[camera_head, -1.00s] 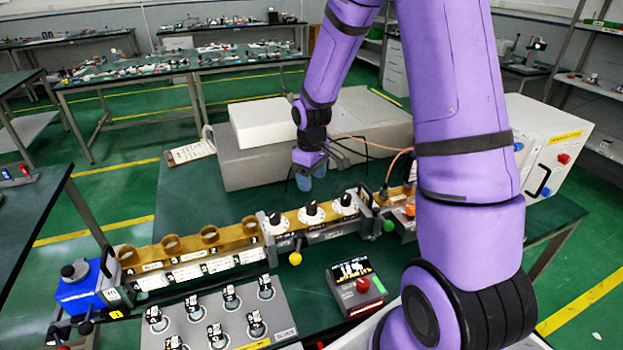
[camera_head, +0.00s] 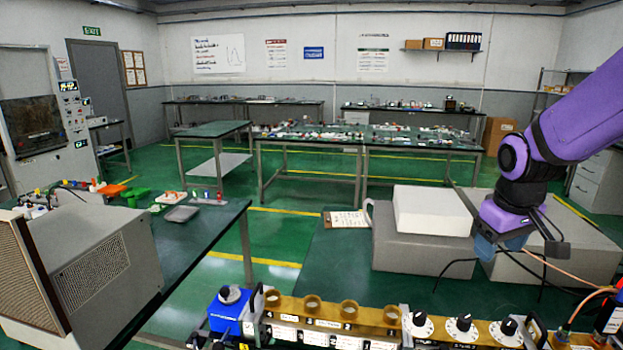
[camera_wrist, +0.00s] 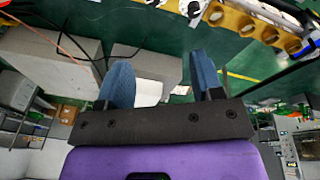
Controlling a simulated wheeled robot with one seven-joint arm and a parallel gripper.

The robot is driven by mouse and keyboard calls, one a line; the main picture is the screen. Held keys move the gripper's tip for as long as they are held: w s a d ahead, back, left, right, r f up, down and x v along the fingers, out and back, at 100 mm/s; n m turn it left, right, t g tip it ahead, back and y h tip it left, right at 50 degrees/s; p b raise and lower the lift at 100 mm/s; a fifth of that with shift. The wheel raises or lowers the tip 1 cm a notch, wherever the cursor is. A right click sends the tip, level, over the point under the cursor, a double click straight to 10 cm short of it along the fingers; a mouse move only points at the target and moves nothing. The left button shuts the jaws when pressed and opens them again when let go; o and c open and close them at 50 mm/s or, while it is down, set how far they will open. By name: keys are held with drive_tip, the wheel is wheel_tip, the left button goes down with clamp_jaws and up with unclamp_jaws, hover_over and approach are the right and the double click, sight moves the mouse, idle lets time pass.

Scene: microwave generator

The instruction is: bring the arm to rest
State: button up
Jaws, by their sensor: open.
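My purple arm comes in from the right in the head view. My gripper (camera_head: 501,246) hangs at its end with blue fingers apart and nothing between them. It appears in front of the grey boxes and above the far side of the brass waveguide bench. In the wrist view the gripper (camera_wrist: 160,72) shows its two blue fingers spread, with the gap empty. The waveguide bench (camera_head: 333,325) runs along the bottom of the head view, with several white dials (camera_head: 463,330). Its brass part (camera_wrist: 262,25) is at the top right of the wrist view.
A white box (camera_head: 432,212) lies on a grey box (camera_head: 415,254) behind the bench. Thin cables (camera_head: 572,272) hang near my gripper. A blue unit (camera_head: 229,308) stands at the bench's left end. A side table (camera_head: 205,245) and a large vented cabinet (camera_head: 90,275) are at left.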

drive_tip(key=s+a+r+m+t, duration=0.1)
drive_tip(key=s+r, duration=0.4)
drive_tip(key=s, duration=0.4)
drive_tip(key=s+a+r+m+t, duration=0.1)
drive_tip(key=s+a+r+t, duration=0.1)
drive_tip(key=s+r, duration=0.4)
drive_tip(key=s, duration=0.3)
drive_tip(key=shift+a+m+y, duration=0.3)
drive_tip(key=shift+m+y, duration=0.1)
